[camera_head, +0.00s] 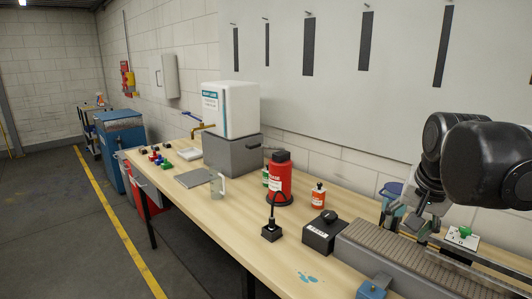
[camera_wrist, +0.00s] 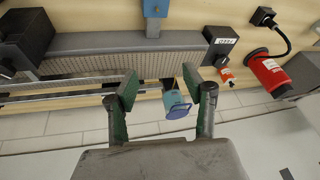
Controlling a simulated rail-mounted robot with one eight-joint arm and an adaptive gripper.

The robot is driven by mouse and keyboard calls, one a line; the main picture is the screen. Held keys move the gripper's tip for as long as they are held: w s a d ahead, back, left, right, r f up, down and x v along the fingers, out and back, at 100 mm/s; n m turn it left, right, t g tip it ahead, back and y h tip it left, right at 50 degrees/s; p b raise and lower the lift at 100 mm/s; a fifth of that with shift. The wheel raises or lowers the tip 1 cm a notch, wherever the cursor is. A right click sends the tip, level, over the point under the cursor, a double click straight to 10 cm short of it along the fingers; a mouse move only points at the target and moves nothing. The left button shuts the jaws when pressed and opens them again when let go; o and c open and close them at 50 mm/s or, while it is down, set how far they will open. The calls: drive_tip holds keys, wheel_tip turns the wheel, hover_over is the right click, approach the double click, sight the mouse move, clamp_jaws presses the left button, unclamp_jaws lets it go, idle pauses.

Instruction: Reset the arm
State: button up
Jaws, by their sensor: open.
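My arm (camera_head: 488,165) reaches in from the right side of the head view, above the conveyor. My gripper (camera_wrist: 160,84) is open in the wrist view, with its two green-padded fingers wide apart and nothing gripped. A blue container (camera_wrist: 176,106) with a round blue rim shows between the fingers in the wrist view, nearer the right finger. It lies beyond them, and I cannot tell how far. In the head view the blue container (camera_head: 393,189) is partly hidden behind the arm, at the back of the conveyor. In that view the fingers are hard to make out.
The conveyor (camera_head: 385,250) runs along the bench's right end, with a black labelled box (camera_head: 322,232) beside it. A white tank (camera_head: 232,108) stands further back.

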drive_tip(key=s+a+f+n+t+y, duration=0.1)
drive_tip(key=s+a+f+n+t, duration=0.1)
drive_tip(key=s+a+f+n, duration=0.4)
drive_tip(key=shift+s+a+f+t, duration=0.4)
drive_tip(key=shift+s+a+f, duration=1.3)
drive_tip(key=shift+s, duration=1.35)
